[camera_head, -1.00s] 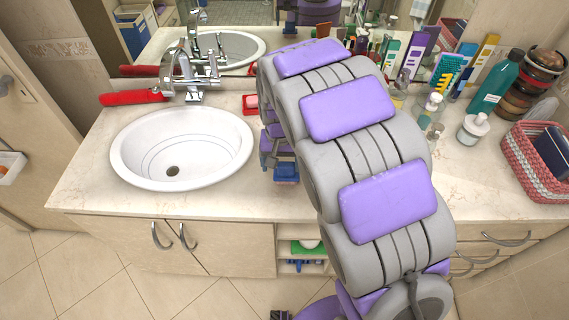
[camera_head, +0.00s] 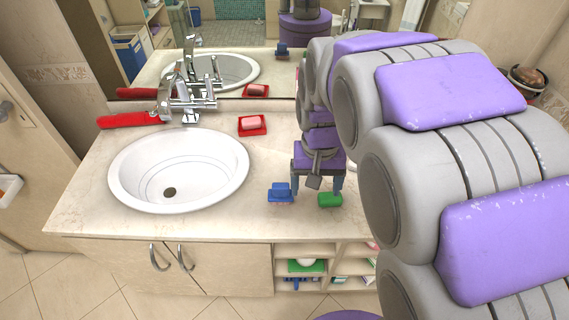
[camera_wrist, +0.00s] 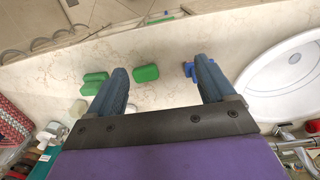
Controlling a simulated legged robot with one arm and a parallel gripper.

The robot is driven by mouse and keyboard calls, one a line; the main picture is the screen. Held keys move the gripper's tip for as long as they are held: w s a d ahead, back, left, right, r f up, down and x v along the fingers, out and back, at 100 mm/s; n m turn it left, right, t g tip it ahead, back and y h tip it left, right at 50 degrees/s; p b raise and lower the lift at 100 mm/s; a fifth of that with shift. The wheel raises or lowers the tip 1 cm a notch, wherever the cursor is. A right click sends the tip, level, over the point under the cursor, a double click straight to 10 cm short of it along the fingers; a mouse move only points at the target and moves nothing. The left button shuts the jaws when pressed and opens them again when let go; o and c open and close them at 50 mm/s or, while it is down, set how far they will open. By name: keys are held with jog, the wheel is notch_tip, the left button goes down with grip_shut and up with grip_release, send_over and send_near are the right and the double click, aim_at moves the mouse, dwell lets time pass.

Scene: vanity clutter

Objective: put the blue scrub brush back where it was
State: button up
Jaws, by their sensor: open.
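My gripper (camera_head: 317,186) is open and empty above the counter, just right of the brush. In the wrist view, the brush (camera_wrist: 188,70) shows beside the right finger of my gripper (camera_wrist: 161,72), partly hidden by it. I cannot tell whether that finger touches it.
A green block (camera_head: 330,199) lies near the counter's front edge; the wrist view shows another green block (camera_wrist: 94,84). The sink (camera_head: 178,172) is left of the brush. A red soap dish (camera_head: 252,130) stands behind. Open shelves (camera_head: 305,254) are below. My arm hides the right side.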

jog(key=s+d, duration=0.3)
jog(key=s, duration=0.7)
jog(key=s+d+f+g, duration=0.1)
jog(key=s+d, duration=0.2)
jog(key=s, duration=0.8)
jog(key=shift+s+d+n, duration=0.2)
jog(key=shift+s+n, duration=0.1)
jog(key=shift+d+f, duration=0.1)
jog(key=shift+d, duration=0.3)
jog(key=shift+a, duration=0.15)
